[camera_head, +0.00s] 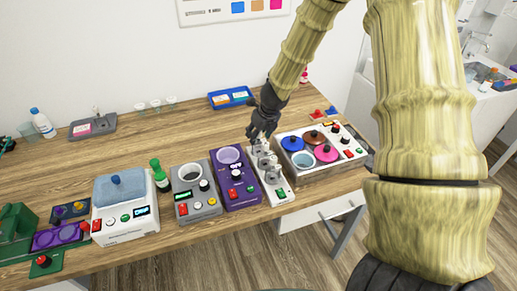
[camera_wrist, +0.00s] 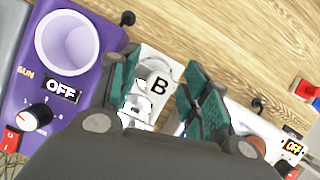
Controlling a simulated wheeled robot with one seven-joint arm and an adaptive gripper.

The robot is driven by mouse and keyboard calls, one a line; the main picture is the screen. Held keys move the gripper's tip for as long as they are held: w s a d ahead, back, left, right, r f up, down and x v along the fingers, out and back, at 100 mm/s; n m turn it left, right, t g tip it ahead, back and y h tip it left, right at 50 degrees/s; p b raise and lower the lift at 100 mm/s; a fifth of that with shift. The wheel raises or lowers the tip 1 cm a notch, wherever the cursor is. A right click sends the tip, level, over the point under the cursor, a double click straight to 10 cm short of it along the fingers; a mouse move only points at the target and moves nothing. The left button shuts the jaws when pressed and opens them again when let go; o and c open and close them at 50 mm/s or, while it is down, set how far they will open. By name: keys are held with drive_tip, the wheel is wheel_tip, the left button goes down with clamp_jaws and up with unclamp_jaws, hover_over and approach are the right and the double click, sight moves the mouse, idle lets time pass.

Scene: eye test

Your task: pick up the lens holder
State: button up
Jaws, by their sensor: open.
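My gripper (camera_head: 262,132) is open above the back end of a narrow white unit (camera_head: 281,192) that carries several grey-silver pieces (camera_head: 269,168). In the wrist view the green-padded fingers of my gripper (camera_wrist: 162,100) stand apart on either side of the white unit's top, marked "B" (camera_wrist: 158,86). A shiny pale piece (camera_wrist: 137,108) shows beside the left finger, partly hidden by my gripper. I cannot tell for sure which piece is the lens holder. Nothing is seen held between the fingers.
A purple device (camera_head: 232,180) stands close on the left; it also shows in the wrist view (camera_wrist: 90,85). A white unit with coloured round lids (camera_head: 325,155) stands close on the right. A blue tray (camera_head: 231,98) lies behind. Clear wood lies at the back middle.

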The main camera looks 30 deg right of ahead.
drive_tip(key=shift+c, duration=0.5)
clamp_jaws()
drive_tip(key=shift+r, duration=0.1)
